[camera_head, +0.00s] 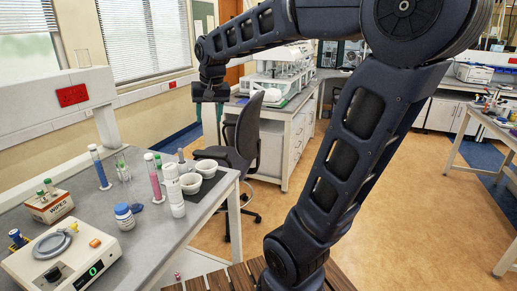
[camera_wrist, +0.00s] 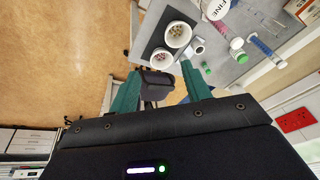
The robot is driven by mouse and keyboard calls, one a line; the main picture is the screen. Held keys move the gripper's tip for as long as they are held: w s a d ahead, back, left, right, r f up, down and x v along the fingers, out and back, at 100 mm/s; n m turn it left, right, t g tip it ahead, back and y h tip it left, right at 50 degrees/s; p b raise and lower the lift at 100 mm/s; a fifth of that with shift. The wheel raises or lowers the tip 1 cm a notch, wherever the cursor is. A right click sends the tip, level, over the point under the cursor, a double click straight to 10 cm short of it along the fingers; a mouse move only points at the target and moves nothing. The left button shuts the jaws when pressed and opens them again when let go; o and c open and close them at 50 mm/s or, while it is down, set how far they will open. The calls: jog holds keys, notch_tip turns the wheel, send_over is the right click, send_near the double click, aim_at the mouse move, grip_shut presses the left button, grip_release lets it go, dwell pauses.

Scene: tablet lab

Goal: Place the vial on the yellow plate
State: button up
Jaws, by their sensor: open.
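My gripper (camera_wrist: 160,70) shows in the wrist view with its two green fingers spread wide and nothing between them. It hangs over the floor and a dark chair near the bench edge. In the head view the arm's end is above the chair, beyond the bench. Small green-capped containers (camera_head: 48,185) stand at the wipes box in the head view. A green-capped container (camera_wrist: 242,57) also shows on the bench in the wrist view. I cannot tell which is the vial. No yellow plate can be made out in either view.
The bench holds two white bowls (camera_head: 206,168) on a dark mat, white bottles (camera_head: 173,188), blue (camera_head: 99,168) and pink (camera_head: 154,178) cylinders, a blue-lidded jar (camera_head: 125,217) and a balance (camera_head: 64,262). The chair (camera_head: 240,145) stands behind it. Open floor (camera_head: 410,210) lies right.

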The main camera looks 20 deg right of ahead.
jog(key=s+d+f, duration=0.3)
jog(key=s+d, duration=0.2)
jog(key=s, duration=0.2)
jog(key=s+d+f+t, duration=0.1)
jog(key=s+d+f, duration=0.3)
jog(key=s+d, duration=0.2)
jog(key=shift+s+f+n+h, duration=0.25)
jog(key=shift+s+n+h, duration=0.15)
jog(key=shift+s, duration=0.55)
